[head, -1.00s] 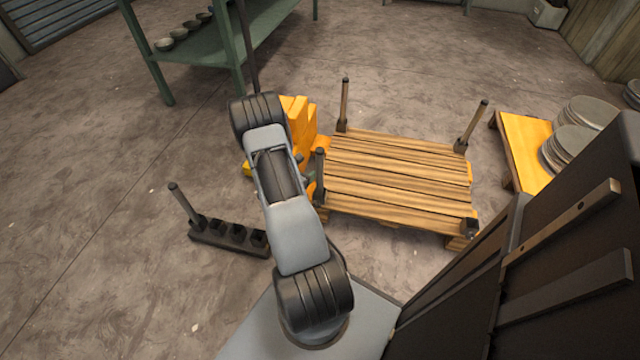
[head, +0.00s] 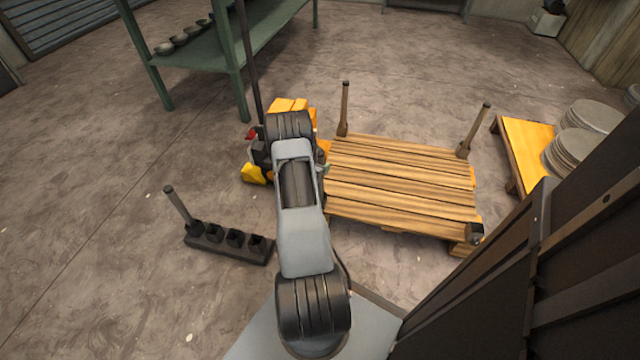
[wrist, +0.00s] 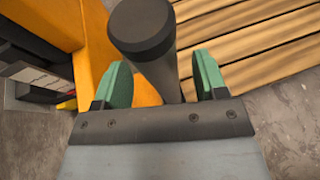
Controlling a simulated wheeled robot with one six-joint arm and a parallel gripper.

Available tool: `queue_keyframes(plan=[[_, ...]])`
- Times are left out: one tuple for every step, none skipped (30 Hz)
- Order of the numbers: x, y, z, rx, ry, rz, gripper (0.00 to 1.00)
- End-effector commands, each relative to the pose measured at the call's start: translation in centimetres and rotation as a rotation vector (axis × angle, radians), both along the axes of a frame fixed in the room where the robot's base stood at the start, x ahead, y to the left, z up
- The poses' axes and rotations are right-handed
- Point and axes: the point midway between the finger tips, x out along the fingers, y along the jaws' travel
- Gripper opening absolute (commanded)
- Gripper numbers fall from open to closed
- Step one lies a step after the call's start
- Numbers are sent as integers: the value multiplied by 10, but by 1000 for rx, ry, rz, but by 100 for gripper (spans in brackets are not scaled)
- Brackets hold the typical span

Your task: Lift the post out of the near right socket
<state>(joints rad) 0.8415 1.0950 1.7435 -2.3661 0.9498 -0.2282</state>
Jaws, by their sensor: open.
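The wooden pallet (head: 400,185) has posts standing in its far left (head: 344,108) and far right (head: 475,130) corner sockets. In the head view the near right corner has a dark socket (head: 475,233) with no tall post visible. My arm hides the near left corner. In the wrist view, a dark round-topped post (wrist: 142,30) stands between the two green fingers of my gripper (wrist: 161,68). The fingers are open on either side of it, with a gap visible at the right finger. Pallet slats (wrist: 250,40) lie to its right.
A yellow pallet truck (head: 290,105) stands close against the pallet's left side. A dark rack (head: 228,243) on the floor holds one post and several empty sockets. A green shelf (head: 215,48) with bowls is behind. A yellow-topped table (head: 525,140) with plates is right.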

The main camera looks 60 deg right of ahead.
Motion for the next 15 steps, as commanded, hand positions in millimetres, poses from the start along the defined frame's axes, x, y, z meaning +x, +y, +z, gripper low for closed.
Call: queue_keyframes(plan=[[0,-5,-5,0,-1,-1,66],[0,-8,-6,1,0,-1,66],[0,-11,-6,1,0,-1,66],[0,-12,-6,0,-1,-1,66],[1,-14,-7,0,-1,-1,66],[1,-15,-6,0,-1,0,66],[1,-15,-6,0,0,0,66],[1,-15,-6,0,0,0,66],[1,-15,-6,0,0,0,66],[1,-15,-6,1,0,0,66],[1,-15,-6,1,0,0,66],[1,-15,-6,1,0,0,66],[1,-15,-6,1,0,0,66],[1,-15,-6,1,0,0,63],[1,-15,-6,1,0,0,59]])
